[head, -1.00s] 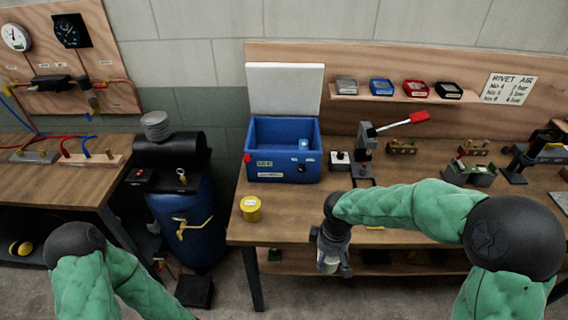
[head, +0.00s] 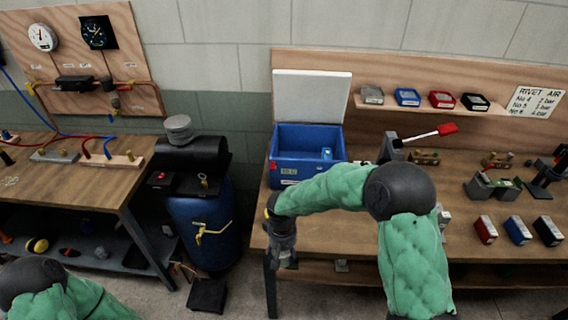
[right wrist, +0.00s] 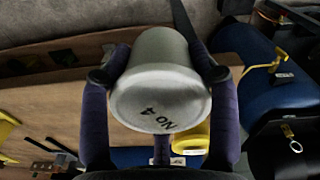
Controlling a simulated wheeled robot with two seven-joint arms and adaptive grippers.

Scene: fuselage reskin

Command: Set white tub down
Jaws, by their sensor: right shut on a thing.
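The white tub (right wrist: 160,85), marked "NO 4", fills the middle of the right wrist view. My right gripper (head: 284,256) is shut on it, with purple-grey fingers on both sides of the tub. In the head view the gripper points down at the left front corner of the right-hand bench (head: 345,240); the tub is hard to make out there. A yellow tub (right wrist: 192,140) shows partly behind the white tub in the right wrist view. In the head view my right arm mostly hides it. My left gripper is out of view.
A blue open bin (head: 292,172) with a raised white lid stands at the back left of the bench. A blue tank (head: 203,228) stands left of the bench. Red, blue and black boxes (head: 517,230) stand farther right. Some bench top between is clear.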

